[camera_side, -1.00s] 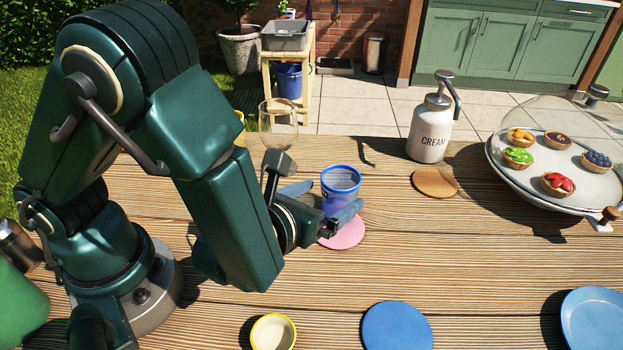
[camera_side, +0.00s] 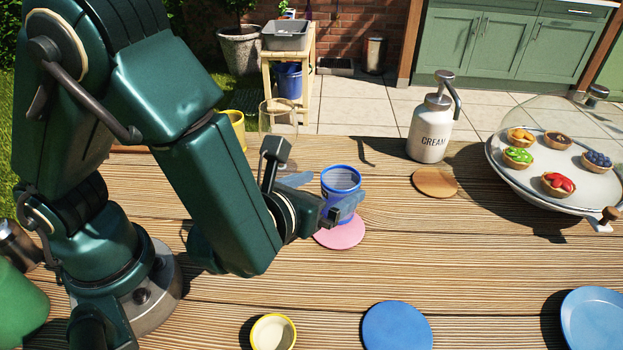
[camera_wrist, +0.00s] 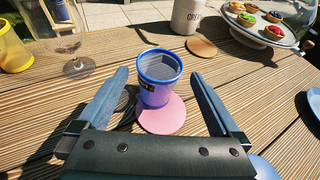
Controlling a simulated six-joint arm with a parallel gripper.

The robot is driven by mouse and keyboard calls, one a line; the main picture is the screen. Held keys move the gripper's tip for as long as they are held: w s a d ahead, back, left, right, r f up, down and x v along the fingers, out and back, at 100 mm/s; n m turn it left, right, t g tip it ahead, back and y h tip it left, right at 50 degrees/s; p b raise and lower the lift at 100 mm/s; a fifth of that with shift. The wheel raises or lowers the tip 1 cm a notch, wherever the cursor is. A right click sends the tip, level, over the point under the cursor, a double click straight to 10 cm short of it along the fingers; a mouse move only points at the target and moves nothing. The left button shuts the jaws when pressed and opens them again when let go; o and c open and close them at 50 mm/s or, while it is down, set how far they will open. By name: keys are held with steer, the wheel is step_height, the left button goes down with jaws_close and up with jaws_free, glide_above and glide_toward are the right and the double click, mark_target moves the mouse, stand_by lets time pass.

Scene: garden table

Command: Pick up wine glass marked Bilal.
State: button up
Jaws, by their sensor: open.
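A clear wine glass (camera_side: 278,118) stands at the back of the table, partly behind my gripper in the side view. In the wrist view its stem and foot (camera_wrist: 78,66) show at the upper left, outside my fingers; I cannot read any name on it. My gripper (camera_wrist: 160,75) is open and empty. A cup with a blue rim (camera_wrist: 156,86) lies ahead between the open fingers in the wrist view, on or over a pink coaster (camera_wrist: 162,117). It also shows in the side view (camera_side: 340,182), partly hidden by a finger.
A yellow cup (camera_wrist: 12,50) stands left of the glass. A cream dispenser (camera_side: 430,132), a wooden coaster (camera_side: 434,182) and a domed tart stand (camera_side: 520,185) are at the right. A blue coaster (camera_side: 397,328), a small yellow bowl (camera_side: 273,333) and a blue plate (camera_side: 596,318) lie in front.

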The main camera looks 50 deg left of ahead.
step_height(320, 180, up, 9)
steer(key=n+t+y, duration=0.1)
steer(key=n+y, duration=0.3)
steer(key=y, duration=0.3)
glide_toward(282, 101)
step_height(282, 101, up, 4)
steer(key=w+a, duration=0.1)
steer(key=shift+w+a+f, duration=0.1)
steer(key=shift+f, duration=1.05)
steer(key=shift+w+a+f, duration=0.1)
steer(key=shift+f, duration=1)
steer(key=shift+x, duration=2.55)
steer(key=shift+d, duration=0.1)
jaws_close()
steer(key=shift+r, duration=0.2)
